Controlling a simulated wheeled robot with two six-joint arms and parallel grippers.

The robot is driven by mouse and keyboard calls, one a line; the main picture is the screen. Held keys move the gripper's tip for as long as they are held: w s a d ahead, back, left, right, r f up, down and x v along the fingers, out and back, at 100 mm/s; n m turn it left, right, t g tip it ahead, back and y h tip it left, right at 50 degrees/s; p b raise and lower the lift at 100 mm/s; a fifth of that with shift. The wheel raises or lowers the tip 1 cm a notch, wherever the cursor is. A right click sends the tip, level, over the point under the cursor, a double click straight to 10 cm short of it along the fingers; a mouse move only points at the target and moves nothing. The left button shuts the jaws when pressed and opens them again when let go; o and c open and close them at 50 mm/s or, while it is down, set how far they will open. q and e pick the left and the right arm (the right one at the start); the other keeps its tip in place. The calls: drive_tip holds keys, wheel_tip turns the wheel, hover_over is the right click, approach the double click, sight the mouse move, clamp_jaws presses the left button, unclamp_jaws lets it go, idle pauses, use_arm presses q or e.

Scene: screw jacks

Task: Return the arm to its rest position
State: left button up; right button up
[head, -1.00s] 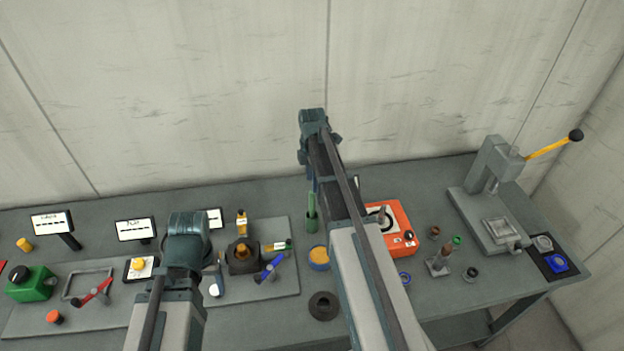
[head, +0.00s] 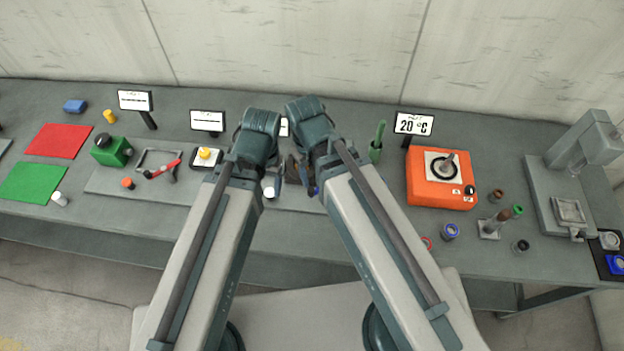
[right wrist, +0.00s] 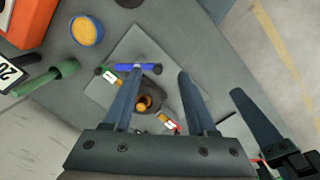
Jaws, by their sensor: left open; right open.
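Both my arms reach over the bench in the head view, their wrists close together at the middle. My left gripper (head: 273,171) is mostly hidden behind its wrist. One of its fingers shows at the right of the right wrist view. My right gripper (head: 309,180) points down beside it, partly hidden. In the right wrist view its two fingers (right wrist: 154,77) are apart with nothing gripped. Beyond them is a dark screw jack with a brass screw (right wrist: 144,103), standing on a grey plate (right wrist: 180,57). A blue-handled tool (right wrist: 136,68) lies beside the jack.
An orange hot plate (head: 440,196), a 20 °C display (head: 413,123) and a green tube (head: 377,142) stand right of my arms. A grey press (head: 583,143) is at far right. A green block (head: 115,155) and coloured mats lie left.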

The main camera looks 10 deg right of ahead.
drive_tip(key=shift+s+a+m, duration=0.25)
drive_tip(key=shift+s+m, duration=0.05)
drive_tip(key=shift+s, duration=0.2)
drive_tip(key=shift+s+a+m, duration=0.25)
drive_tip(key=shift+s+m, duration=0.05)
drive_tip(key=shift+s, duration=0.2)
use_arm(q)
drive_tip(key=shift+f, duration=0.15)
use_arm(e)
drive_tip(key=shift+f, duration=0.1)
use_arm(q)
wheel_tip(320, 180, down, 14)
drive_tip(key=b, duration=1.4)
use_arm(e)
wheel_tip(320, 180, down, 14)
